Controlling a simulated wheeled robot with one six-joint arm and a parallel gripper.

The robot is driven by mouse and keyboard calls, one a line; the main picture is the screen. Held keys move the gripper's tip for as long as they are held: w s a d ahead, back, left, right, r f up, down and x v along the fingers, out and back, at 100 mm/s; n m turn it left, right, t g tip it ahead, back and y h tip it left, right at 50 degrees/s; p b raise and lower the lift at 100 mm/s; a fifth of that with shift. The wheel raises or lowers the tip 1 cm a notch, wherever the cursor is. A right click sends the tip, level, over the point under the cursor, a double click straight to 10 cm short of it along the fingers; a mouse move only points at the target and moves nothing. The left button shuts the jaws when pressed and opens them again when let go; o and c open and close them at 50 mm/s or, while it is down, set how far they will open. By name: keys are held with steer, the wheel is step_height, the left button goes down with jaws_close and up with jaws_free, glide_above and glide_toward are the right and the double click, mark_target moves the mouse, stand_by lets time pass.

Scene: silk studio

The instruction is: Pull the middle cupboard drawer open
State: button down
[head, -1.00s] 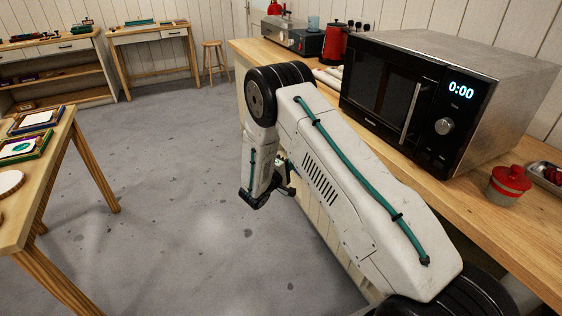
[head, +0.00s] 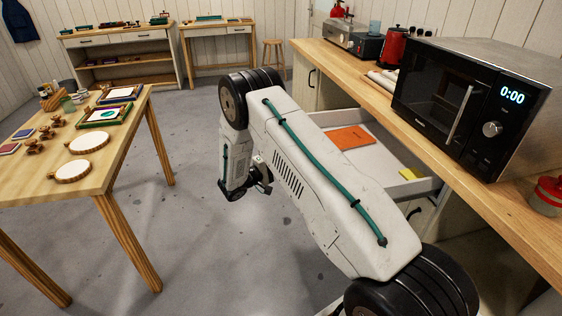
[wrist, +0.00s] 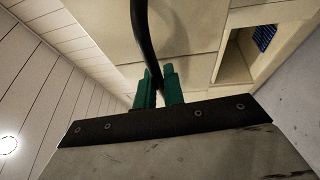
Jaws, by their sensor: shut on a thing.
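The drawer (head: 398,186) under the counter stands pulled out, its light inside visible behind my arm. An orange flat item (head: 349,137) and a small yellow item (head: 408,174) lie in it. My gripper (head: 258,180) is low, out over the floor at the left of the drawer. In the wrist view, the green fingers of my gripper (wrist: 160,88) are closed around a dark bar handle (wrist: 143,38), in front of a cream panel. My arm hides the drawer's front and handle in the head view.
The counter (head: 470,165) carries a microwave (head: 465,100), a red kettle (head: 393,47) and a red-lidded jar (head: 549,195). A work table (head: 60,185) with frames and wooden discs stands at the left. Grey floor lies open between table and drawer.

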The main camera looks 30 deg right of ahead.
steer(key=shift+w+a, duration=0.2)
steer(key=shift+a, duration=0.4)
steer(key=shift+w+a, duration=0.2)
steer(key=shift+a, duration=0.35)
steer(key=c, duration=1.5)
jaws_free()
steer(key=shift+a, duration=0.15)
steer(key=a, duration=0.5)
steer(key=a+f, duration=0.1)
steer(key=a, duration=0.1)
steer(key=shift+s+a, duration=0.25)
